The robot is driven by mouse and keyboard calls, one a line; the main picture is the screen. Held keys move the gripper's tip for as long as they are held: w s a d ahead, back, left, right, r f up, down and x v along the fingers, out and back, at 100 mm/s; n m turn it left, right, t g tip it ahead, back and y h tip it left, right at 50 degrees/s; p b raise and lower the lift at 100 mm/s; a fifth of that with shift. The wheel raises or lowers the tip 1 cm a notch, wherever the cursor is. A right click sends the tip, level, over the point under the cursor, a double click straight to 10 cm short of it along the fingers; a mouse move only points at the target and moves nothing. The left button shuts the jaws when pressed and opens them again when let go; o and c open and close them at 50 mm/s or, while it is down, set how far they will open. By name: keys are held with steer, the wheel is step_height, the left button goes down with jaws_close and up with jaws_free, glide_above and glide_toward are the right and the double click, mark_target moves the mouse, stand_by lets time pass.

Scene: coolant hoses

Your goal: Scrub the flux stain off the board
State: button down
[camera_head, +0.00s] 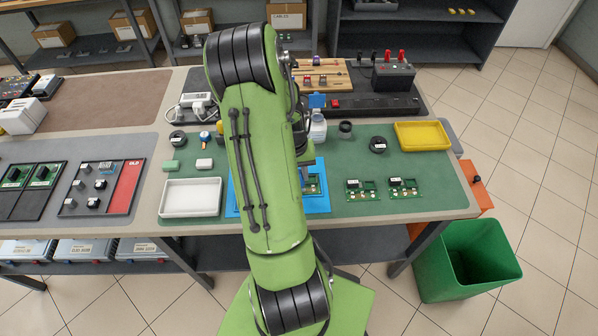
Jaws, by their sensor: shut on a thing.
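A green circuit board (313,184) lies on the blue mat (318,205) in the middle of the green work surface. Much of both is hidden behind my green arm. My gripper (304,160) points down over the board, just to the right of the arm. It is shut on a small tool that is mostly hidden and too small to identify. I cannot tell whether the tool touches the board. The flux stain cannot be made out at this size.
A white tray (191,198) stands left of the mat. Two more boards (362,190) lie to the right. A green bin (466,262) is on the floor.

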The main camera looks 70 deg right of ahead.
steer(key=shift+s+d, duration=0.1)
steer(key=shift+s, duration=0.25)
steer(key=shift+w+a, duration=0.2)
steer(key=shift+w, duration=0.3)
steer(key=shift+s+d+b, duration=0.2)
steer(key=shift+s+b, duration=0.1)
steer(key=shift+s, duration=0.15)
step_height(320, 180, up, 3)
steer(key=shift+r+p, duration=0.1)
steer(key=shift+p, duration=1.05)
